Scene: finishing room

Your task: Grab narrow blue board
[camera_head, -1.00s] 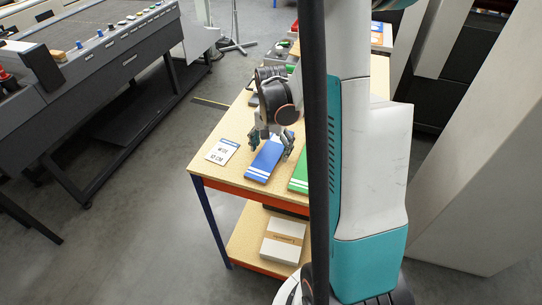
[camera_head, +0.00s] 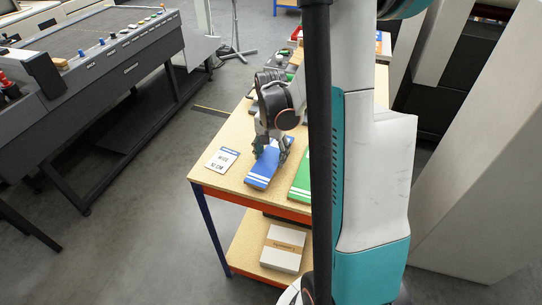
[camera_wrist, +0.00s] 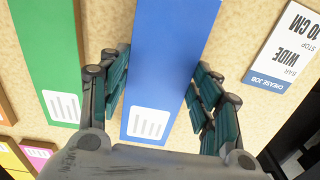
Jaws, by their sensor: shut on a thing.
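The blue board (camera_head: 259,177) lies near the front of the wooden table, with white stripes across its near end. In the wrist view the blue board (camera_wrist: 168,55) runs between the fingers and shows a white striped label near the palm. My gripper (camera_head: 271,150) is over its far part, pointing down, with one finger on each side. In the wrist view my gripper (camera_wrist: 157,88) has its teal-padded fingers shut on the board's two long edges. I cannot tell whether the board is clear of the tabletop.
A green board (camera_head: 301,178) lies close on the right of the blue one. A white printed card (camera_head: 222,160) lies on its left. The table (camera_head: 227,183) has a lower shelf with a white box (camera_head: 283,246). Smaller items stand at the table's back.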

